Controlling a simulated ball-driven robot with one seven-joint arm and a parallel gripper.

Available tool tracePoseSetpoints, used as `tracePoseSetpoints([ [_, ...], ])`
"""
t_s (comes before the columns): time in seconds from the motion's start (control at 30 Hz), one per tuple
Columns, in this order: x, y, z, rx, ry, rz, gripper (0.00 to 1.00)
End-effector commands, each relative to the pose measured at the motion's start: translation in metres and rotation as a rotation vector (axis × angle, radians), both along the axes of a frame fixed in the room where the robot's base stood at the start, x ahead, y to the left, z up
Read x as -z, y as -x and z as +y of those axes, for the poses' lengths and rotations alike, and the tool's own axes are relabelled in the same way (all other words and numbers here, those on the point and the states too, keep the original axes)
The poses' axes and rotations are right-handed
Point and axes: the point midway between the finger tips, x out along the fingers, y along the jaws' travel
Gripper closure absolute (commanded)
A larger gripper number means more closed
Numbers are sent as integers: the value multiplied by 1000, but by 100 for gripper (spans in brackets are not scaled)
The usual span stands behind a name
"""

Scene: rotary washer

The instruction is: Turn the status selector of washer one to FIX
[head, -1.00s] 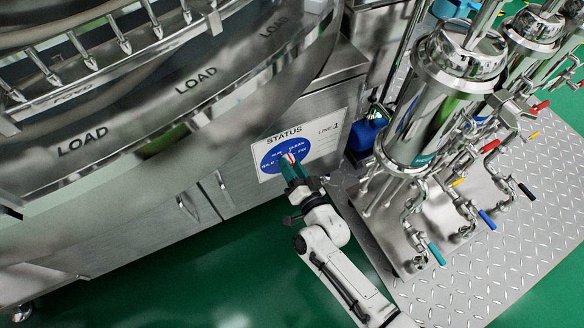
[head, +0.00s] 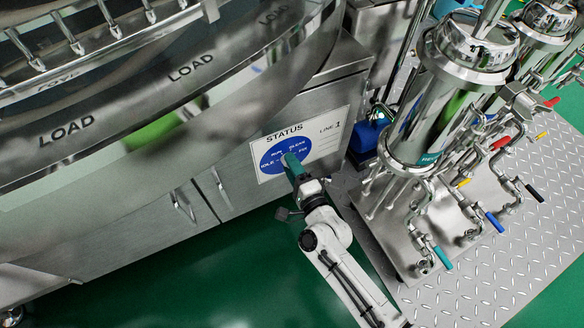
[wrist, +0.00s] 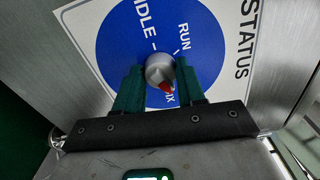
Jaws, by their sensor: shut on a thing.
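The status plate (head: 325,147) of line 1 is a white sign with a blue disc (head: 268,160) on the washer's front panel. In the wrist view the round grey selector knob (wrist: 158,67) sits at the disc's centre. My gripper (wrist: 159,85) is shut on the knob, with one green finger on each side. The knob's red pointer (wrist: 166,87) points down in the wrist view, toward lettering ending in "IX". IDLE and RUN show above the knob. CLEAN is hidden there. In the head view my gripper (head: 291,161) covers the knob.
The washer's round drum (head: 150,110) marked LOAD overhangs the panel on the left. Cabinet handles (head: 183,205) are left of the plate. Steel filter columns (head: 440,95) with coloured valve levers stand close on the right. Green floor (head: 200,275) is clear in front.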

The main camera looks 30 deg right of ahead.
Motion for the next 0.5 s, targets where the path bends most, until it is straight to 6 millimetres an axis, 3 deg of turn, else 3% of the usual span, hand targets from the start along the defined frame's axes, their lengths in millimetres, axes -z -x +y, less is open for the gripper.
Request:
tracePoseSetpoints([
  [0.5, 0, 0, -1, 2, -371, 0, 92],
])
